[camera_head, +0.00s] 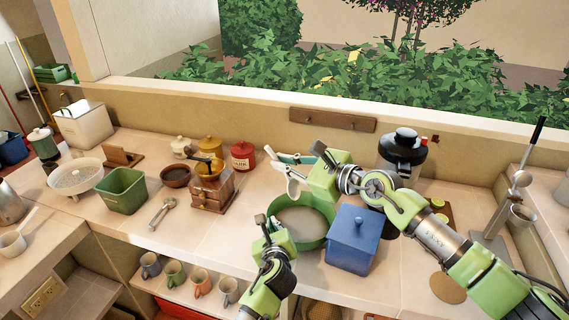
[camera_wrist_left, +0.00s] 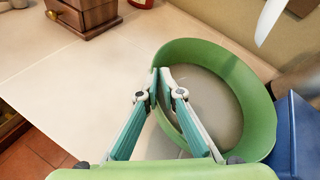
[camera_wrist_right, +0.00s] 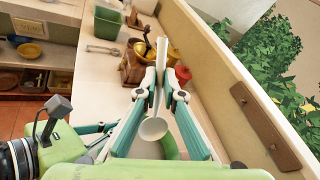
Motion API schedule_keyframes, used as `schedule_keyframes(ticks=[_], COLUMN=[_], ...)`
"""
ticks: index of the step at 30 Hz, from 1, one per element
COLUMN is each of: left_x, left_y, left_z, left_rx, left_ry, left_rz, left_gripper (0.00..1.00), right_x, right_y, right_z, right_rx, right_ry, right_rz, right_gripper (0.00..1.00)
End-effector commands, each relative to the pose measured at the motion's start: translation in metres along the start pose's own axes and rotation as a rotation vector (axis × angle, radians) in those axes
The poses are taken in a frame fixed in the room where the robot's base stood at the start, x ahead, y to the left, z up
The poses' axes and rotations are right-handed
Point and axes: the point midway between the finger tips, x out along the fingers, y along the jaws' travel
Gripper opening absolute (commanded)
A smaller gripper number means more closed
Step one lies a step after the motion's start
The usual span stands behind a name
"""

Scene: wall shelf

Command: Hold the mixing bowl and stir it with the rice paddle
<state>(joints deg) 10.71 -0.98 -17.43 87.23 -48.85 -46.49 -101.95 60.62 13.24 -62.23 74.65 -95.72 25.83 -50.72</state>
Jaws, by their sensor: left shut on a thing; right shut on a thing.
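The green mixing bowl (camera_head: 316,241) stands upright on the counter left of a blue lidded box. Its inside looks grey-beige. My left gripper (camera_wrist_left: 160,84) is shut on the bowl's near-left rim, one finger inside and one outside. In the head view the left gripper (camera_head: 268,226) partly covers that rim. My right gripper (camera_wrist_right: 161,78) is shut on the white rice paddle (camera_wrist_right: 153,128), gripping it partway along. The paddle's white end also shows at the top right of the left wrist view (camera_wrist_left: 268,22), above the bowl. In the head view the right gripper (camera_head: 275,168) is above the bowl's far-left side.
The blue box (camera_head: 350,238) stands close against the bowl's right side. A wooden coffee grinder (camera_head: 212,192) stands to the left, with a red canister (camera_head: 243,157) behind it. A black-topped jar (camera_head: 402,150) stands at the back right. Counter between grinder and bowl is clear.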

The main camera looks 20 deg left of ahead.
Motion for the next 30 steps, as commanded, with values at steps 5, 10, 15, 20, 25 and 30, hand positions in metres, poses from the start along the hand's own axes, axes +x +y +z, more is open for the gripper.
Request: schedule_keyframes(ticks=[5, 10, 15, 20, 25, 30], left_x=[-0.001, -0.001, -0.001, -0.001, -0.001, -0.001], left_y=[-0.001, -0.001, -0.001, -0.001, -0.001, -0.001], left_z=[-0.002, -0.002, -0.002, -0.002, -0.002, -0.002], left_rx=[0.000, 0.000, 0.000, 0.000, 0.000, 0.000], left_ry=[0.003, 0.003, 0.003, 0.003, 0.004, 0.004], left_rz=[-0.002, -0.002, -0.002, -0.002, -0.002, -0.002], left_gripper=[0.00, 0.00, 0.00, 0.00, 0.00, 0.00], right_x=[-0.004, -0.008, -0.013, -0.017, -0.024, -0.030], right_y=[0.004, 0.012, 0.021, 0.032, 0.043, 0.056], right_z=[0.002, 0.003, 0.005, 0.006, 0.007, 0.006], right_rx=[-0.122, -0.284, -0.463, -0.652, -0.872, -1.091], right_ry=[0.034, 0.077, 0.126, 0.177, 0.240, 0.302], right_rz=[0.109, 0.256, 0.417, 0.588, 0.789, 0.990], right_gripper=[0.00, 0.00, 0.00, 0.00, 0.00, 0.00])
